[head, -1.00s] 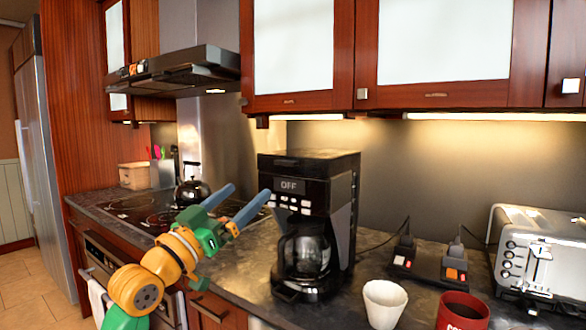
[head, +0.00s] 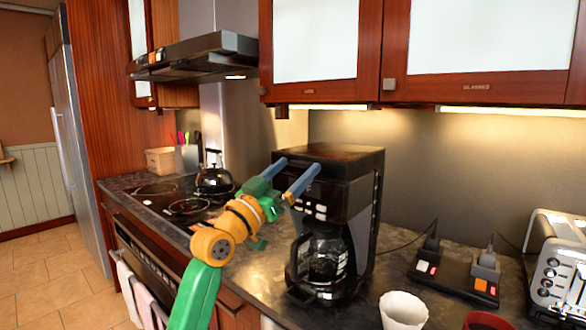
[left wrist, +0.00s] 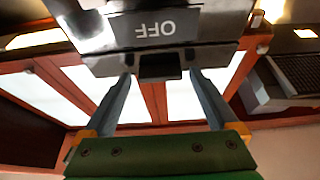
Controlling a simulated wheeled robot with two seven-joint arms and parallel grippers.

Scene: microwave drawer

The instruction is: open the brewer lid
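The black coffee brewer (head: 355,195) stands on the counter with its glass carafe (head: 322,262) inside. Its flat lid (head: 335,153) on top looks closed. My left gripper (head: 298,164) is at the upper front of the brewer, fingers spread and pointing at the lid's front edge. In the left wrist view the open fingers (left wrist: 162,85) frame a small dark tab (left wrist: 160,66) on the brewer's front, beside the upside-down OFF display (left wrist: 155,28). Nothing shows gripped, and I cannot tell whether a finger touches the brewer. My right gripper is not in view.
A white cup (head: 403,310) and a red mug (head: 486,320) stand at the front right. A black power strip (head: 455,275) and a toaster (head: 558,262) are farther right. Upper cabinets (head: 475,50) hang above the brewer. A kettle (head: 213,180) sits on the stove.

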